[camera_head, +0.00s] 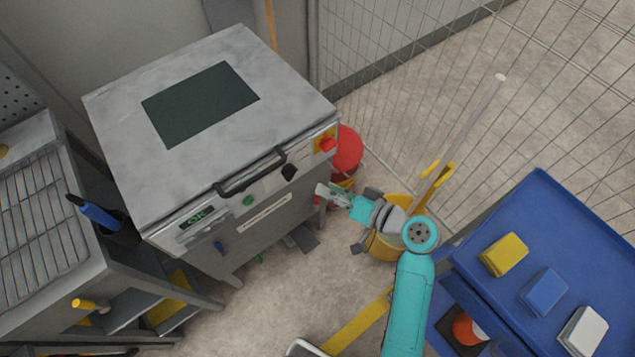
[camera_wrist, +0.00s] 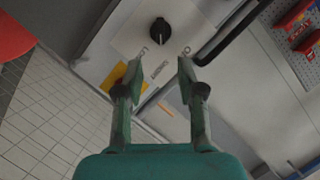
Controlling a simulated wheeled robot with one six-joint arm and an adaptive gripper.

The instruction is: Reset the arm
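My gripper (camera_head: 328,194) is at the end of my teal arm, close to the right front corner of the grey roller coater (camera_head: 215,130). In the wrist view my gripper (camera_wrist: 160,75) has its two fingers apart with nothing held between them. Beyond the fingertips is the machine's front panel with a black rotary knob (camera_wrist: 161,31), which also shows in the head view (camera_head: 289,172). The fingers appear apart from the knob. A black bar handle (camera_head: 251,171) runs along the machine's front edge. A red button (camera_head: 327,144) is on a yellow plate at the corner.
A yellow bucket (camera_head: 383,247) with a mop handle stands behind my wrist. A red round object (camera_head: 346,150) is beside the machine. A blue cart (camera_head: 545,195) with yellow, blue and white blocks is at right. Wire fencing (camera_head: 400,70) is behind. Some floor is clear in front.

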